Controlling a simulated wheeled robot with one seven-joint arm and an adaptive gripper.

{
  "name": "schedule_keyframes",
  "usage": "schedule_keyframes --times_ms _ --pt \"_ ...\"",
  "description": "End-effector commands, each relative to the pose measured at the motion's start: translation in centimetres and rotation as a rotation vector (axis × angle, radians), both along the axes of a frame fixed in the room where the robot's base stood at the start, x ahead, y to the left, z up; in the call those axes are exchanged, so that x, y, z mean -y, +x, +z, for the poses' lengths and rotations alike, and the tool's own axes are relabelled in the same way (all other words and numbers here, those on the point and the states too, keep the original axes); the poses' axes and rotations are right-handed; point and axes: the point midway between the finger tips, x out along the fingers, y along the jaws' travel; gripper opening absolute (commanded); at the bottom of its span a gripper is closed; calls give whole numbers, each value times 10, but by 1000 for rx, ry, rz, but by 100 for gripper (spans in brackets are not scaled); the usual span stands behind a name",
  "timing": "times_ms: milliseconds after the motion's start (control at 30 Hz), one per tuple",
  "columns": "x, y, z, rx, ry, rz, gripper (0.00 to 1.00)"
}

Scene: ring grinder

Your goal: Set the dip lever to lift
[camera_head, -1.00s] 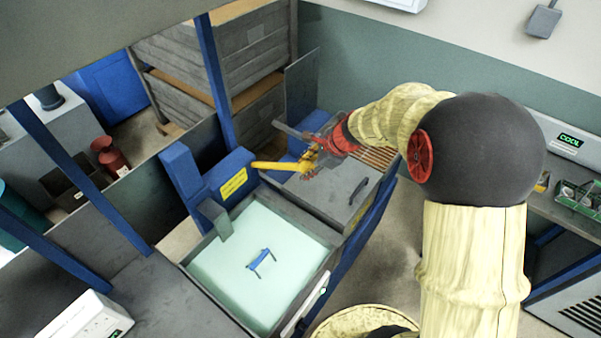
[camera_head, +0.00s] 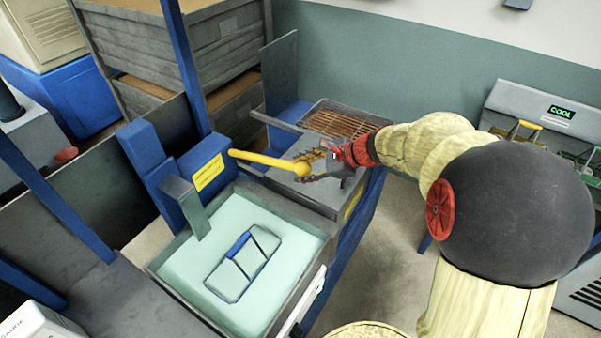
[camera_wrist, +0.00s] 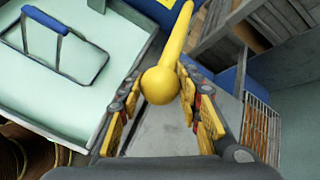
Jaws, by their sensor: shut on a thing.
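The dip lever (camera_head: 262,159) is a yellow bar with a round knob, sticking out from a blue housing (camera_head: 202,170) with a yellow label. Its knob (camera_wrist: 160,85) sits between my fingers in the wrist view. My gripper (camera_head: 316,166) is shut on the lever at the knob end, above the grey lid beside the tank. The pale green tank (camera_head: 190,268) holds a dark wire frame with a blue handle (camera_head: 238,245); the frame's outline shows at the surface. I cannot read the label on the housing.
A grey lid and an orange-brown grate (camera_head: 345,122) lie just beyond the tank. A grey upright bracket (camera_head: 186,205) stands at the tank's left edge. Stacked grey crates (camera_head: 200,50) stand behind. A unit marked COOL (camera_head: 560,112) is at the right. Open floor lies right of the tank.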

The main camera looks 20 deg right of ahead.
Motion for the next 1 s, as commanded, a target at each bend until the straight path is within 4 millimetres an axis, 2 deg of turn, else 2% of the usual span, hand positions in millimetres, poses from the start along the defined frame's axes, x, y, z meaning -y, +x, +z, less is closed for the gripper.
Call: schedule_keyframes --times_ms 33,100,300,700,1000 --pt "1 -2 -14 11 10 -3 0" --pt "3 -4 -21 30 22 -3 0" --pt "5 -7 -43 84 59 -2 0" --pt "6 -11 -87 77 56 1 0" --pt "5 -11 -111 76 56 1 0"
